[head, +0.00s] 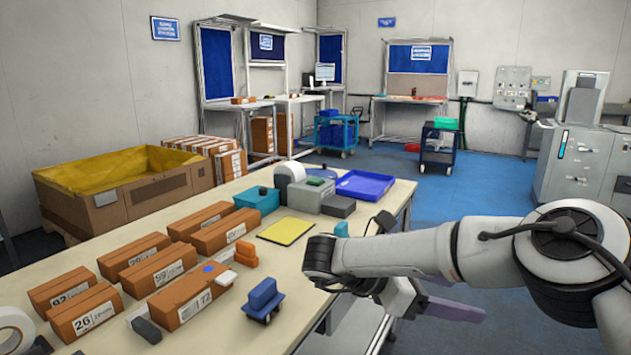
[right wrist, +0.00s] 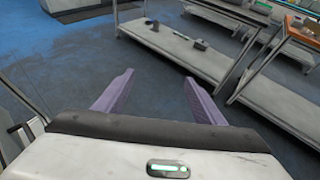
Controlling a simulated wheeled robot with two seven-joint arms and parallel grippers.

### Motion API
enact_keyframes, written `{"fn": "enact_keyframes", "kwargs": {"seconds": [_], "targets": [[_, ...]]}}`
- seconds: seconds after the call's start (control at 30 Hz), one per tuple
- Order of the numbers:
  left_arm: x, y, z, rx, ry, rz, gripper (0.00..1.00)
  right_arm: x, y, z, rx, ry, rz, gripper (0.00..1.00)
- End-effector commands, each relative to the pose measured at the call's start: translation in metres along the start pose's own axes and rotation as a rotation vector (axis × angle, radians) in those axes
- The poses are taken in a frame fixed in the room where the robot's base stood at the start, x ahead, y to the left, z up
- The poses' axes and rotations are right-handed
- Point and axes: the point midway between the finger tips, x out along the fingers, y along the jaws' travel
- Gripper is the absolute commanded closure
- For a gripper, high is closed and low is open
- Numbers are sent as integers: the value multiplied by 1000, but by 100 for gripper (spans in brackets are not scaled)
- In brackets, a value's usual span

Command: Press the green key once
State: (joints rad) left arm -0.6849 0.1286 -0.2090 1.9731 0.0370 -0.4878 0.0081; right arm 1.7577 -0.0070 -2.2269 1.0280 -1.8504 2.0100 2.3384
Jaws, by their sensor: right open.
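A grey box with a small green patch on top (head: 316,182) stands at the far end of the table in the head view. The patch may be the green key; it is too small to tell. My right gripper (head: 467,297) is beyond the table's right edge, well away from that box and partly hidden by my own arm. In the right wrist view the right gripper's purple fingers (right wrist: 159,77) are spread and empty above the blue floor. My left gripper is not in view.
The table (head: 347,245) bears several orange-brown boxes (head: 198,292), a yellow pad (head: 286,231), a blue tray (head: 364,185), a teal bin (head: 257,200) and a small blue wheeled item (head: 263,299). A large carton (head: 125,199) stands behind. Blue floor (head: 497,188) lies open at right.

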Motion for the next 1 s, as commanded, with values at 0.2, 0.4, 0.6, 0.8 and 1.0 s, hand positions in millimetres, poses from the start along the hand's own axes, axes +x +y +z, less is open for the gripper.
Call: {"fn": "enact_keyframes", "kwargs": {"seconds": [0.2,0.4,0.6,0.8,1.0], "targets": [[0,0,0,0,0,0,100,0,0,0,0,0,0,75],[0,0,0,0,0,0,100,0,0,0,0,0,0,100],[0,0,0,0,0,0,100,0,0,0,0,0,0,100],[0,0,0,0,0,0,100,0,0,0,0,0,0,100],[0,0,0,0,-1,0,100,0,0,0,0,0,0,100]]}}
